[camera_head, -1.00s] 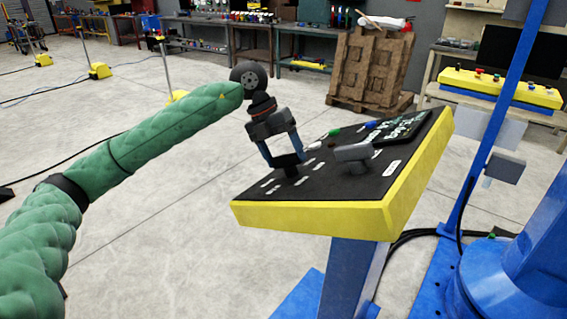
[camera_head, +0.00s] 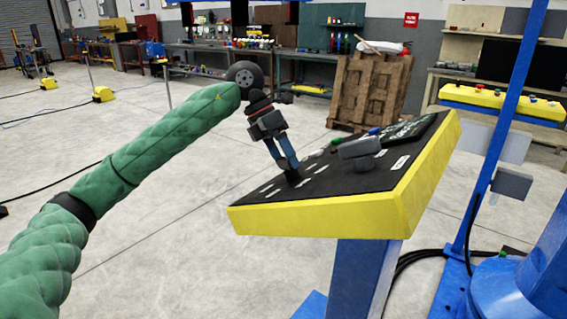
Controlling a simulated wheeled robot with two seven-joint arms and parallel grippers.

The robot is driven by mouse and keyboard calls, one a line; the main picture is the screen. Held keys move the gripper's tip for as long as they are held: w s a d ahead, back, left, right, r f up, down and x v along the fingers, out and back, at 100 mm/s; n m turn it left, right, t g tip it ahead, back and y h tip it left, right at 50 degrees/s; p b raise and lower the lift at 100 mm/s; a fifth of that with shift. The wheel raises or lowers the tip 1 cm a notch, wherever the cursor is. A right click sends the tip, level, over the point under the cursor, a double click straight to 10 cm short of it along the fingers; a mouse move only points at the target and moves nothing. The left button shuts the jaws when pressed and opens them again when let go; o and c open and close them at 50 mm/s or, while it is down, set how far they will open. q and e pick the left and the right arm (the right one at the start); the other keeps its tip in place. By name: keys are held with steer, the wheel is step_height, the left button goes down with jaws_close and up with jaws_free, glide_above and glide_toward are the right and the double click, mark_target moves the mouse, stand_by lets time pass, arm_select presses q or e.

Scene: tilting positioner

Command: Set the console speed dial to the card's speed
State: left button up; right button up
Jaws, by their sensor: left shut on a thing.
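The console (camera_head: 330,219) is a yellow box with a sloping black top. My left gripper (camera_head: 291,171) reaches down to the near left part of that top. Its blue fingers are shut on a small dark dial (camera_head: 293,179), mostly hidden by the fingertips. White labels (camera_head: 270,190) lie around the dial, too small to read. A dark panel with pale writing (camera_head: 412,128) lies at the top's far right; I cannot read it or tell whether it is the card. My right gripper is out of view.
A grey lever-like handle (camera_head: 359,148) stands on the console right of my left gripper. Green (camera_head: 337,139) and blue (camera_head: 374,131) buttons sit behind it. A blue post (camera_head: 500,120) rises at the right. The floor left of the console is clear.

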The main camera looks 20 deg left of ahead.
arm_select(q)
steer(key=shift+m, duration=0.4)
steer(key=o, duration=1)
steer(key=shift+r, duration=0.1)
steer(key=v, duration=0.7)
steer(key=shift+w+a+r+b, duration=0.15)
steer(key=shift+a+r+b, duration=0.05)
steer(key=shift+b, duration=0.1)
